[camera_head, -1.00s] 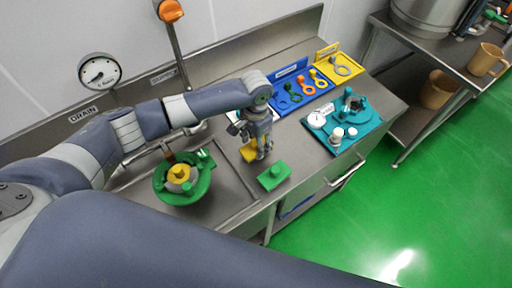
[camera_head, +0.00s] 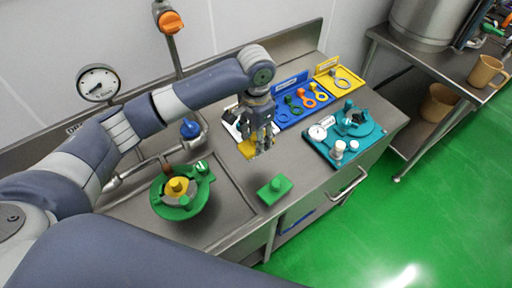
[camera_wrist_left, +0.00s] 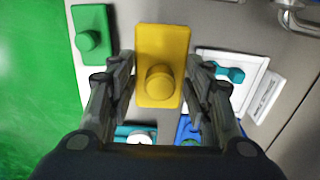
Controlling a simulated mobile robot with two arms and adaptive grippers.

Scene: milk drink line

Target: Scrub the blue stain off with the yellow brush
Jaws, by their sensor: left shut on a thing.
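My left gripper (camera_head: 262,150) points down over the steel counter and is shut on the yellow brush (camera_head: 245,149). In the left wrist view the yellow brush (camera_wrist_left: 162,50), a flat block with a round knob, lies between the fingers (camera_wrist_left: 160,88). The gripper hides part of it in the head view, and I cannot tell whether it touches the counter. I cannot make out a blue stain in either view. My right gripper is not in view.
A green block with a knob (camera_head: 274,190) lies at the counter's front. A white tray (camera_head: 232,124) is behind the gripper. The blue tool board (camera_head: 290,119) and teal tray (camera_head: 322,150) are to the right. A green round assembly (camera_head: 165,207) stands in the sink area at left.

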